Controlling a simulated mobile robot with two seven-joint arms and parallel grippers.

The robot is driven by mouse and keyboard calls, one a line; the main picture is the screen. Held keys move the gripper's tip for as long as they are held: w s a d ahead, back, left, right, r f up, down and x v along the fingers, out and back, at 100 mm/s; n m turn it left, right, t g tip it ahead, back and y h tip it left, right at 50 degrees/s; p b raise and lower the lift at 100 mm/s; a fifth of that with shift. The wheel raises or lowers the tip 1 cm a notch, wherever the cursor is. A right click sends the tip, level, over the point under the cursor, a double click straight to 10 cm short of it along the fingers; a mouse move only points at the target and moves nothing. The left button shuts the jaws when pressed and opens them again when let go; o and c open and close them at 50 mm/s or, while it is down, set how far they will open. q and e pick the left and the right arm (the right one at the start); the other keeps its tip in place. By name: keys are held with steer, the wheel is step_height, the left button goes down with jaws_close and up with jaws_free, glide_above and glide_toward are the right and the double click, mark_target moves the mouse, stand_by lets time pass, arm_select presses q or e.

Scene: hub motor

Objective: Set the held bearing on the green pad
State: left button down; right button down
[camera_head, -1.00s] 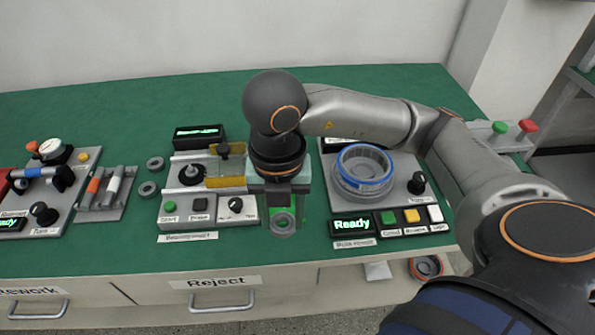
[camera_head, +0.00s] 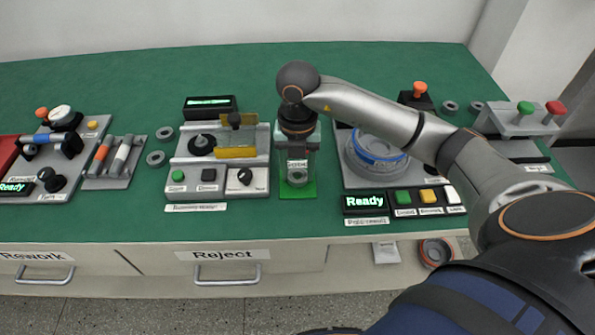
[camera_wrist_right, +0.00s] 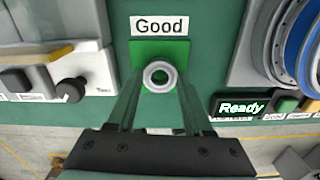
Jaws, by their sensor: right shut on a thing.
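My right gripper (camera_head: 298,176) points down over the green pad (camera_head: 297,194), with its fingers shut on the bearing. In the right wrist view, the bearing (camera_wrist_right: 159,76) is a small grey ring with a dark hole, held between the fingertips (camera_wrist_right: 159,84). It appears over the lower middle of the green pad (camera_wrist_right: 178,47), below the "Good" label (camera_wrist_right: 159,25). I cannot tell whether the bearing touches the pad. My left gripper is not in view.
A tester with a yellow guard (camera_head: 237,152) stands just left of the pad. The fixture with a blue-ringed part (camera_head: 376,160) and a "Ready" display (camera_head: 365,203) stands just right. Loose grey rings (camera_head: 156,158) lie farther left. The table behind is clear.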

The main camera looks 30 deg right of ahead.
steer(key=shift+f, duration=0.4)
steer(key=shift+f, duration=0.2)
steer(key=shift+c, duration=1.5)
jaws_free()
